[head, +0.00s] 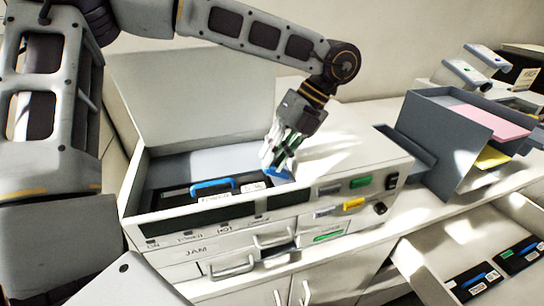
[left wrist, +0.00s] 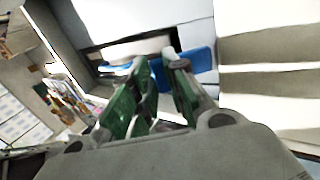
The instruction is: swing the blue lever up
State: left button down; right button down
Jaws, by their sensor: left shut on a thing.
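The blue lever (head: 284,174) lies low at the right end of the opened machine's bay in the head view. In the left wrist view the blue lever (left wrist: 200,60) shows as a flat blue piece at and beyond the fingertips. My left gripper (head: 270,165) reaches down from above and is shut on the blue lever, hiding part of it. In the left wrist view the left gripper's (left wrist: 162,64) green-sided fingers stand on either side of the piece. My right gripper is not in view.
A blue handle (head: 213,185) arches over a dark unit left of my gripper. The machine's raised lid (head: 185,95) stands behind the bay. A grey tray box (head: 425,145) is at right. An open drawer (head: 425,285) holds more dark units.

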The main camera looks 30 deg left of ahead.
pick_arm(q)
jog(key=shift+w+d+g, duration=0.15)
jog(key=shift+g, duration=0.15)
jog(key=shift+r, duration=0.1)
dwell(0.4)
jog(key=c, duration=1.4)
grip_release()
